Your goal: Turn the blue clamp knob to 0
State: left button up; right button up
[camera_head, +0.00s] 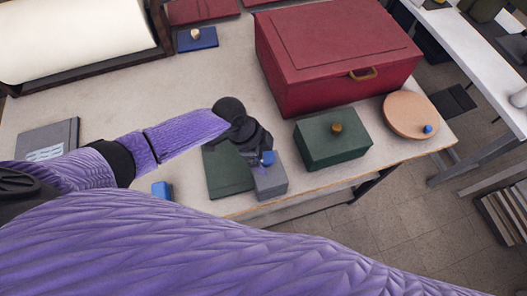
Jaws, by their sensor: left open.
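A small blue knob (267,157) sits on top of a grey block (270,182) near the table's front edge. My left gripper (258,150) is open, directly at this knob, its dark fingers partly covering it. I cannot tell whether the fingers touch it. Any scale or 0 mark is too small to make out. Another blue knob (428,129) is on a round tan disc (410,112) at the right. A blue piece (162,190) shows at the front edge on the left, partly hidden by my purple-covered arm. My right gripper is out of view.
A dark green book or board (226,172) lies left of the grey block. A green box with a brass knob (332,142) stands to its right, with a large red box (335,50) behind. A grey book (50,138) lies far left.

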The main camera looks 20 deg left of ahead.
pick_arm(q)
jog(key=c, duration=1.2)
jog(key=shift+r+n+t+p, duration=0.2)
jog(key=shift+n+t+p, duration=0.1)
jog(key=shift+n+p, duration=0.65)
jog(key=shift+s+d+n+t+p, duration=0.1)
jog(key=shift+n+t+p, duration=0.4)
jog(key=shift+n+p, duration=0.75)
jog(key=n+y+p, duration=0.1)
jog(key=n+p, duration=0.1)
jog(key=n, duration=0.1)
jog(key=shift+t, duration=0.4)
jog(key=shift+f+n+t+y+p, duration=0.1)
jog(key=shift+n+t+y+p, duration=0.25)
jog(key=shift+n+p, duration=0.45)
jog(key=shift+n, duration=0.4)
